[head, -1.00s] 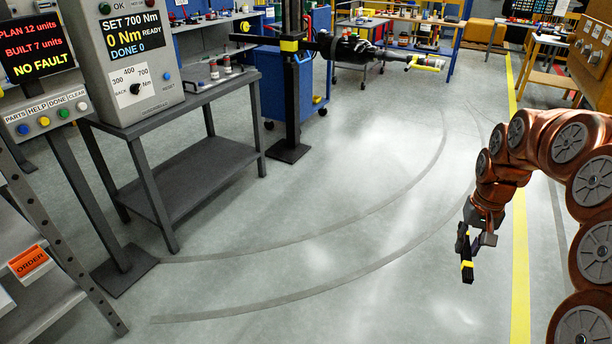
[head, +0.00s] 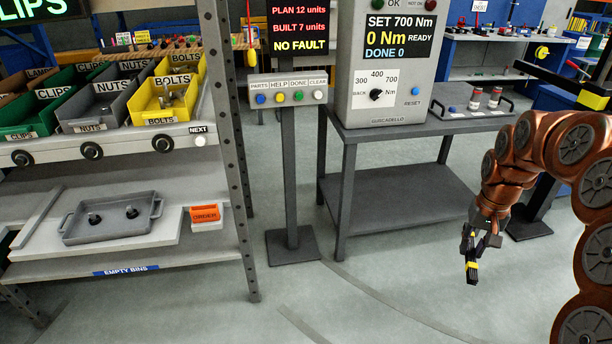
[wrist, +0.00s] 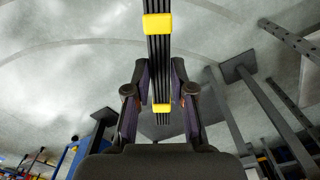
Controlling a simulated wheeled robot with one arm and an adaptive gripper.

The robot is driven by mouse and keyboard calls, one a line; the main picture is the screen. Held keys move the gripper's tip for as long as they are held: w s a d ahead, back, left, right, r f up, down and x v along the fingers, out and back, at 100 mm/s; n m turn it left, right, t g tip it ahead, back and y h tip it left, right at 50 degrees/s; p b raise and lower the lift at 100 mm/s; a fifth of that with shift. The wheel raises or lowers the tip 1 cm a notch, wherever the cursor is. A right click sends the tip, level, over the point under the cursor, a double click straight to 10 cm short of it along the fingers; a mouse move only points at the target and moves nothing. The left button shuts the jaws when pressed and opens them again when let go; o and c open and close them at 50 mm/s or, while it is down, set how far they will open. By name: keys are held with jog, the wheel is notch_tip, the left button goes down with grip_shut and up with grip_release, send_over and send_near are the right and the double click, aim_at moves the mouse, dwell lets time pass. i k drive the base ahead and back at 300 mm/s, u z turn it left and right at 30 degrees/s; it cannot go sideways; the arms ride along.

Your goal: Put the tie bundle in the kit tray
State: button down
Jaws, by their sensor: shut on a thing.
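The tie bundle (wrist: 158,45) is a bunch of long black strips with yellow bands, seen in the wrist view. My gripper (wrist: 159,72) is shut around it, and the bundle sticks out past the fingertips. In the head view the bundle (head: 471,270) hangs below my gripper (head: 474,242), over open floor at the right. A grey tray (head: 112,228) with handles sits on the lower rack shelf at the left, holding two small dark pieces. It bears no readable name, so I cannot tell for sure that it is the kit tray.
Bins of clips, nuts and bolts, including a yellow bolts bin (head: 160,117), stand above the grey tray. An orange box (head: 206,215) is right of it. A rack post (head: 232,150), button stand (head: 289,180) and grey table (head: 400,205) stand between tray and gripper. Floor before them is clear.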

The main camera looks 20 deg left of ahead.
aim_at(109, 231)
jog(key=u, duration=0.7)
jog(key=i, duration=1.25)
jog(key=u, duration=1.75)
jog(key=i, duration=0.95)
jog(key=u, duration=1)
jog(key=i, duration=0.3)
jog(key=u, duration=0.1)
